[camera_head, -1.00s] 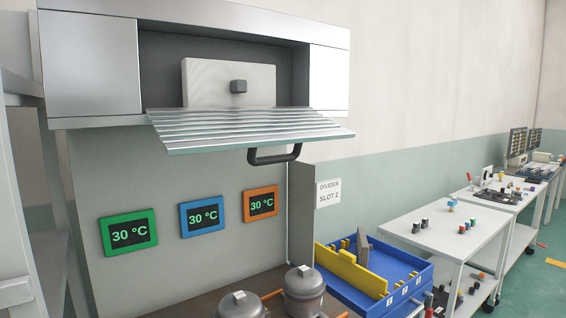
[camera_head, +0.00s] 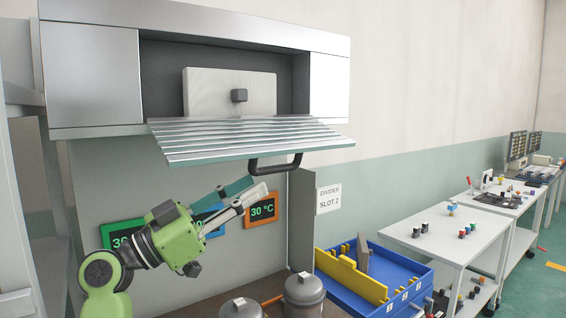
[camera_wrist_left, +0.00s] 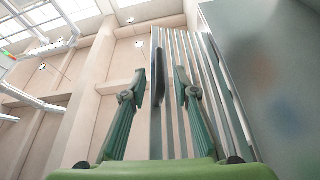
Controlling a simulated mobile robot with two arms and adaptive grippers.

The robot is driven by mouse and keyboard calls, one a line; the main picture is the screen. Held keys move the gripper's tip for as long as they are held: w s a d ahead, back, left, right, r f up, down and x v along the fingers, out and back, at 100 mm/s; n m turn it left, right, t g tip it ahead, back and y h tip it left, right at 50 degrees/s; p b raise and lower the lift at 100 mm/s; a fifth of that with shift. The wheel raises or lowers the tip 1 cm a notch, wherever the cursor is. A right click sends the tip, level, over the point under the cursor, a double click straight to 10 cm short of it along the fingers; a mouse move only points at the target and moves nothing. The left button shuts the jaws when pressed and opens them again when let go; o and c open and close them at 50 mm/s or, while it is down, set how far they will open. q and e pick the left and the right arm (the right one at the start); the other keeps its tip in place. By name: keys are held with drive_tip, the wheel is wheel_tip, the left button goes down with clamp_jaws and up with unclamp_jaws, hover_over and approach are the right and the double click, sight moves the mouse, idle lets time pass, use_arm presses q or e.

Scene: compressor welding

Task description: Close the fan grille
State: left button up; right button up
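The fan grille (camera_head: 245,138) is a slatted metal flap that stands tilted out below the open recess of the hood, showing a gap above it. Its dark handle (camera_head: 276,168) hangs from the front edge. My left gripper (camera_head: 254,188) is just below and left of the handle, fingers pointing up at it. In the left wrist view the gripper (camera_wrist_left: 159,82) has its two fingers apart, with the dark handle (camera_wrist_left: 159,88) seen between them; I cannot tell whether they touch it. The grille slats (camera_wrist_left: 205,85) fill the middle right there. My right gripper is not in view.
A pale panel with a dark knob (camera_head: 200,90) sits inside the recess. Temperature displays, including an orange one (camera_head: 261,221), are on the wall behind my left arm. Compressors (camera_head: 304,292) and a blue tray (camera_head: 350,297) stand below. White carts (camera_head: 450,235) are at right.

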sight(280, 169)
use_arm(q)
drive_tip(key=p+x, duration=0.2)
drive_tip(key=x, duration=0.5)
drive_tip(key=shift+w+d+r+p, duration=0.1)
drive_tip(key=shift+d+r+p, duration=0.15)
drive_tip(key=shift+d+p, duration=0.15)
drive_tip(key=shift+w+d, duration=0.3)
drive_tip(key=shift+d, duration=0.05)
clamp_jaws()
